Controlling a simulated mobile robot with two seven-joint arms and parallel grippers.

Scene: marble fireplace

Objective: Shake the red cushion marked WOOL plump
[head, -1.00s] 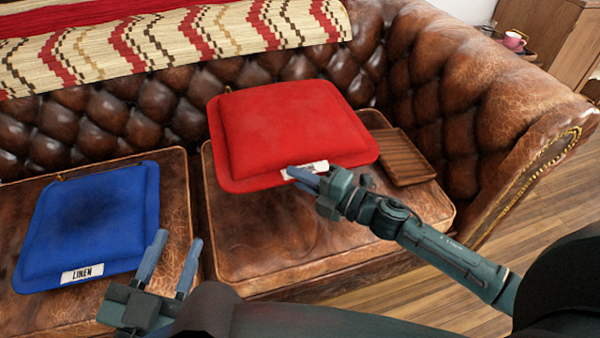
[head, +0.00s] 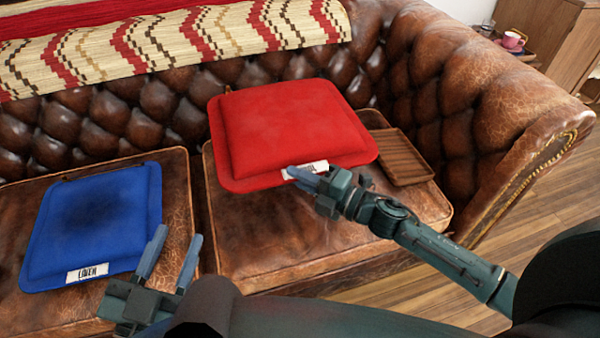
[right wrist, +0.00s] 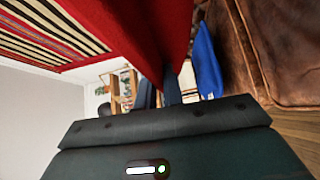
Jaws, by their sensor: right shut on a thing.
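The red cushion (head: 290,125) is held above the right seat of the brown leather sofa, with a white label (head: 304,170) on its front edge. The label is partly covered by my right gripper (head: 303,175), which is shut on that front edge. In the right wrist view the red cushion (right wrist: 150,40) hangs down into the fingers (right wrist: 172,90). My left gripper (head: 170,262) is open and empty, in front of the sofa and near the blue cushion.
A blue cushion (head: 95,225) labelled LINEN lies on the left seat. A slatted wooden tray (head: 402,160) lies on the right seat beside the red cushion. A patterned throw (head: 180,45) covers the backrest. A pink cup (head: 513,40) stands beyond the right armrest.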

